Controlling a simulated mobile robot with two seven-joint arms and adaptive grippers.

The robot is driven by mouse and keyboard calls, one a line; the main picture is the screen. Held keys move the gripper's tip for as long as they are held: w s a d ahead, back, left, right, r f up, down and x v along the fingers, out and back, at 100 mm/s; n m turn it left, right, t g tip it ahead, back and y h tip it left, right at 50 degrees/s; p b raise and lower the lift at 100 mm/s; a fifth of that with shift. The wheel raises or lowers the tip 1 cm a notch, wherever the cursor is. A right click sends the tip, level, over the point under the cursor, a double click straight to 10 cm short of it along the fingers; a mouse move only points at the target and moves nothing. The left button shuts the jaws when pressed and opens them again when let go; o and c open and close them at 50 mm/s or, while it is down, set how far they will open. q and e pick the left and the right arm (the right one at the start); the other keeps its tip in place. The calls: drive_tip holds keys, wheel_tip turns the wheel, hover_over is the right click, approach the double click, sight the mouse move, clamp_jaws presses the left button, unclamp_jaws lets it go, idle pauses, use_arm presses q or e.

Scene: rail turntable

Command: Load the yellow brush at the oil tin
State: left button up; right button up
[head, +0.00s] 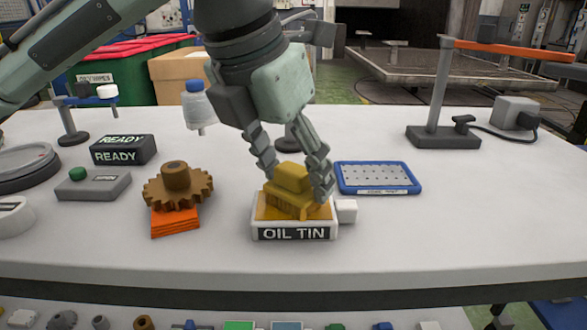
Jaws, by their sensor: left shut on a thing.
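The yellow brush (291,187) is between the fingers of my left gripper (294,177), which is shut on it. The brush is right at the oil tin (294,233), a low white-rimmed tray with amber oil and a black OIL TIN label in front. The bristles overlap the amber surface; I cannot tell how deep they sit in it. My left arm comes in from the upper left and the gripper points down over the tin. My right gripper is not in view.
A brown gear (178,186) and orange cloths (174,222) lie left of the tin. A blue tray (378,177) and a small white block (346,211) are on its right. A READY sign (123,149) and bottle (199,108) stand behind. The table's right front is clear.

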sight(294, 167)
use_arm(q)
drive_tip(key=shift+s+f, duration=0.1)
wheel_tip(294, 167, up, 5)
drive_tip(key=p, duration=0.6)
drive_tip(key=shift+r+b, duration=0.25)
drive_tip(key=shift+b, duration=0.05)
drive_tip(key=shift+r, duration=0.8)
